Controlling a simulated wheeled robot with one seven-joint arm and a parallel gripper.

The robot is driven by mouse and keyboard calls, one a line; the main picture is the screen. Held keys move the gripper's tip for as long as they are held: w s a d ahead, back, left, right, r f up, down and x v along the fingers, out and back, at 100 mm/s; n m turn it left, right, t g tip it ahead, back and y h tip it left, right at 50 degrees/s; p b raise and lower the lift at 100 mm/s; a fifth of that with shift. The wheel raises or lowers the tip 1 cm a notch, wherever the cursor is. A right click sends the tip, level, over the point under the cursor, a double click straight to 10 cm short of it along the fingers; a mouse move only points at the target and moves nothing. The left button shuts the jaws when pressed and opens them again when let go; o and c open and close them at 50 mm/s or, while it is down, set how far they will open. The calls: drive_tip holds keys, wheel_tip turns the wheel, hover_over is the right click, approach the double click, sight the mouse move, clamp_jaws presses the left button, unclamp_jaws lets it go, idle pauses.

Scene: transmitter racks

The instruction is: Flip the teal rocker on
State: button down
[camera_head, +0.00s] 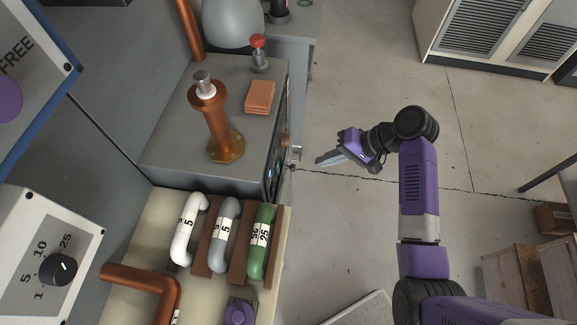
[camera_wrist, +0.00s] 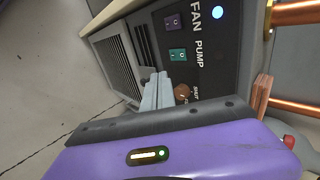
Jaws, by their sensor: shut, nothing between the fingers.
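The teal rocker (camera_wrist: 177,54) sits on the dark front panel in the wrist view, beside the label PUMP. It is small there, and I cannot tell which way it is tipped. My gripper (camera_wrist: 157,78) is shut and empty, with its grey fingers pointing toward the panel just below the rocker in the picture. I cannot tell how far the tips are from the panel. In the head view my gripper (camera_head: 320,161) is right of the grey cabinet (camera_head: 166,137), pointing at its front face. That face is seen almost edge-on there, and the rocker cannot be made out.
A purple rocker (camera_wrist: 172,21) by the label FAN is above the teal one. A brown knob (camera_wrist: 182,92) is close to the fingertips, and a lit blue lamp (camera_wrist: 217,12) is nearby. Coloured pipe handles (camera_head: 262,242) stand beside the cabinet.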

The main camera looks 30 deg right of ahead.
sight(278, 168)
drive_tip(key=shift+w+a+r+p+x, duration=0.2)
drive_tip(key=shift+a+r+p+x, duration=0.1)
drive_tip(key=shift+x, duration=1.6)
drive_tip(key=shift+w+a+r+p+x, duration=0.2)
drive_tip(key=shift+r+p+x, duration=0.1)
drive_tip(key=shift+x, duration=1.65)
drive_tip(key=shift+w+a+r+p+x, duration=0.15)
drive_tip(key=shift+a+r+p+x, duration=0.1)
drive_tip(key=shift+x, duration=1.65)
drive_tip(key=shift+w+a+b, duration=0.1)
drive_tip(key=shift+a+b, duration=0.05)
drive_tip(key=shift+b, duration=0.15)
drive_tip(key=shift+r, duration=0.1)
